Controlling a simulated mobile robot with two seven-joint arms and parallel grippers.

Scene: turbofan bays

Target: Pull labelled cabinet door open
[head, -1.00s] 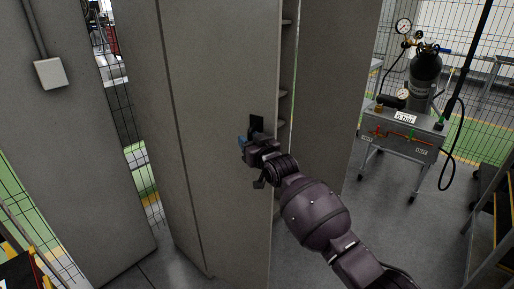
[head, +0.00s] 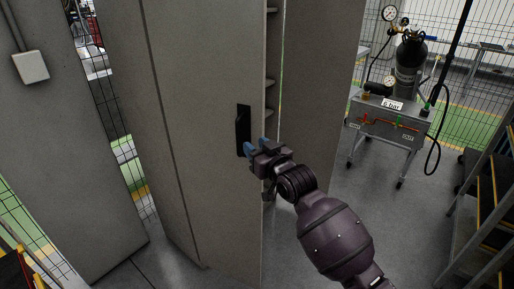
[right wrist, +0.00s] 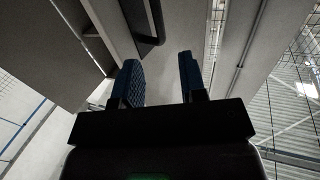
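The grey cabinet door (head: 210,70) stands ajar in the head view, with a gap and shelves (head: 271,84) showing past its right edge. A black upright handle (head: 243,130) is on the door near that edge; a dark bar, likely this handle, shows at the top of the right wrist view (right wrist: 155,25). I see no readable label on the door. My right gripper (head: 255,146) is open beside the handle's lower end, to its right. In the right wrist view its blue fingers (right wrist: 161,80) are apart with nothing between them. My left gripper is not in view.
Another grey panel (head: 318,70) stands right of the gap. A wheeled cart (head: 390,122) with a gas cylinder (head: 408,60) is at the right. Steps (head: 488,205) stand at the right edge. Floor between cabinet and cart is clear.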

